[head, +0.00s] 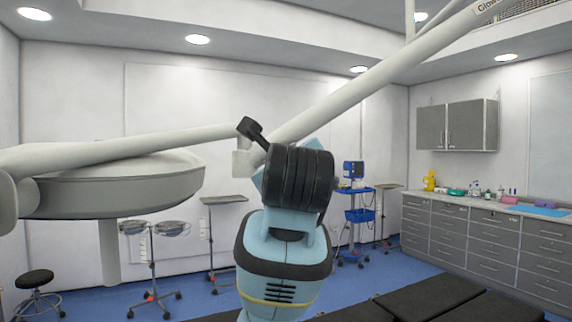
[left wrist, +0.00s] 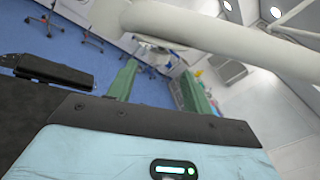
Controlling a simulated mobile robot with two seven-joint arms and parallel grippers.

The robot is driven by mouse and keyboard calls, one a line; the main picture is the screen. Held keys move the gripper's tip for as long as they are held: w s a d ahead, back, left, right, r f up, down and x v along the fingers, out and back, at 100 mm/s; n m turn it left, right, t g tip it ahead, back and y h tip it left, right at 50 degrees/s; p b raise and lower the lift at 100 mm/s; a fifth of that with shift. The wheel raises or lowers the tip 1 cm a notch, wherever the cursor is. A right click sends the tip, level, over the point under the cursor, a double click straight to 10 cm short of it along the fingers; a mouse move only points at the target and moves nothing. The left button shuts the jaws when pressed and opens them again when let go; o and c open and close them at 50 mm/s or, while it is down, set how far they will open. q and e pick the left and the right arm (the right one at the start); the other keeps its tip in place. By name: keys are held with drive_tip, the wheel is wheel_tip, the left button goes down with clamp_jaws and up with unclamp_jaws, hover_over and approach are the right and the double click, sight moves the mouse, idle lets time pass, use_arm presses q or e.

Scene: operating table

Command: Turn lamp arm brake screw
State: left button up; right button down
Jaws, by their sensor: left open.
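The white lamp arm (head: 355,88) slopes down from the upper right to a joint (head: 243,160) in the head view. A second white tube (head: 140,145) runs left from there, above the round lamp head (head: 115,190). A small dark piece (head: 250,129) shows at the joint; I cannot tell if it belongs to the lamp. The brake screw cannot be made out. My left arm covers the area right of the joint and hides its gripper. In the left wrist view my left gripper (left wrist: 159,68) is open and empty, its green fingers apart below a thick white tube (left wrist: 225,35). My right gripper is not in view.
Dark operating table pads (head: 435,297) lie at the lower right. A blue equipment cart (head: 358,215), instrument stands (head: 152,232) and a black stool (head: 36,278) stand farther back. Grey cabinets (head: 480,240) line the right wall. Blue floor lies open between them.

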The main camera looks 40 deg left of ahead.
use_arm(q)
drive_tip(key=shift+x, duration=3.9)
drive_tip(key=shift+f, duration=0.1)
drive_tip(key=c, duration=1)
